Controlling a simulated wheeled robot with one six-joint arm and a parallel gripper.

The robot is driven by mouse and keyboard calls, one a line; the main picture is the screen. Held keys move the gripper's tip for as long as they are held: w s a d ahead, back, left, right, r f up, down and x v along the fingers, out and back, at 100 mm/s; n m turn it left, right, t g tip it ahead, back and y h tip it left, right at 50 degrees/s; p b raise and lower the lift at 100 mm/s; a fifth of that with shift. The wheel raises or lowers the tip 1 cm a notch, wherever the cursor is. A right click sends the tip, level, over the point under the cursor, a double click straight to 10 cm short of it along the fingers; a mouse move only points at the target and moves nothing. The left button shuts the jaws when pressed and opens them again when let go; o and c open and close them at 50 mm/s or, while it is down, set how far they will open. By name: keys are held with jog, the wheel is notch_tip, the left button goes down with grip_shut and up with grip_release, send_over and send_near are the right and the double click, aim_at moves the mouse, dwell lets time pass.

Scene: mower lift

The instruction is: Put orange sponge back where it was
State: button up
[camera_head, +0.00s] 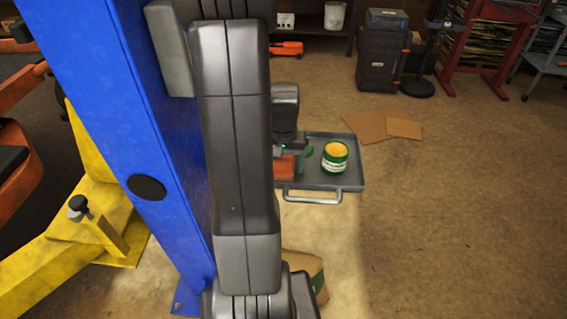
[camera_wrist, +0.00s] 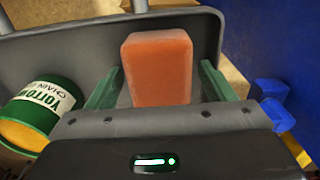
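The orange sponge (camera_head: 284,168) is at the left part of a grey tray (camera_head: 352,180) in the head view, partly hidden by my arm. In the wrist view the sponge (camera_wrist: 158,68) stands between the two green fingers of my gripper (camera_wrist: 162,68). The fingers are spread, with a visible gap on the sponge's right side and a narrower one on its left. In the head view my gripper (camera_head: 304,157) is low over the tray, mostly hidden behind my arm.
A green can (camera_head: 335,158) with a yellow top stands on the tray, right of the sponge. A blue lift post (camera_head: 150,120) rises close to the left of my arm.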

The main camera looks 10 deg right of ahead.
aim_at(284, 161)
jog(key=shift+r, duration=0.1)
notch_tip(284, 161, up, 12)
dwell(0.5)
jog(key=shift+r, duration=0.1)
jog(key=shift+c, duration=0.3)
dwell(2.2)
